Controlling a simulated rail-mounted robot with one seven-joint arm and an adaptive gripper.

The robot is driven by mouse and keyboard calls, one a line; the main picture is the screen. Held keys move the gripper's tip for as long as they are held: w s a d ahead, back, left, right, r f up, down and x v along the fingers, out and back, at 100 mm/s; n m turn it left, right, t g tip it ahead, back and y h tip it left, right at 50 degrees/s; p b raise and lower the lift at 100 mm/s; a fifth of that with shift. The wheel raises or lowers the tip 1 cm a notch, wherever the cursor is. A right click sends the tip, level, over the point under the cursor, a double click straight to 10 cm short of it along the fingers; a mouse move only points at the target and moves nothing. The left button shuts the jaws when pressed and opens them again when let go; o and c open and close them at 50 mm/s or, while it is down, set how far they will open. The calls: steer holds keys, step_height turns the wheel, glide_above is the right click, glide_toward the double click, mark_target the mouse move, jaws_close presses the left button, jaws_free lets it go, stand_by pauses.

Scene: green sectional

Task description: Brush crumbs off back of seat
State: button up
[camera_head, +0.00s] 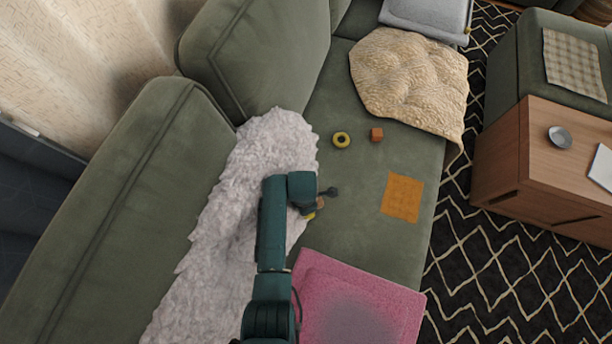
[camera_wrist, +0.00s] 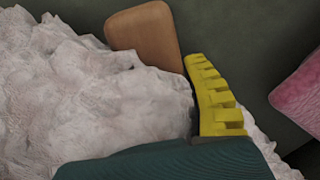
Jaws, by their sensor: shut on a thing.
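The green sofa's back (camera_head: 115,190) runs along the left in the head view, with a shaggy white throw (camera_head: 225,210) draped from it onto the seat (camera_head: 370,195). My gripper (camera_head: 319,203) is low over the seat by the throw's right edge. It appears shut on a brown wooden piece (camera_wrist: 145,35), only partly visible. One yellow toothed finger pad (camera_wrist: 215,95) shows beside that piece in the wrist view. The throw (camera_wrist: 90,95) fills much of that view and hides part of the grip. I cannot make out any crumbs.
A yellow ring (camera_head: 341,140), an orange-brown cube (camera_head: 377,134) and an orange cloth (camera_head: 402,197) lie on the seat. A pink cushion (camera_head: 355,300) is close at the front; a cream quilted blanket (camera_head: 410,85) lies farther back. A wooden table (camera_head: 540,160) stands right.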

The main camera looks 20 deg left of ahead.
steer(key=shift+w+r+p, duration=0.2)
steer(key=shift+r+p, duration=0.15)
steer(key=shift+r, duration=0.35)
step_height(320, 180, up, 4)
steer(key=p, duration=0.4)
steer(key=shift+s+r+p, duration=0.1)
steer(key=shift+r+p, duration=0.1)
steer(key=shift+p, duration=0.1)
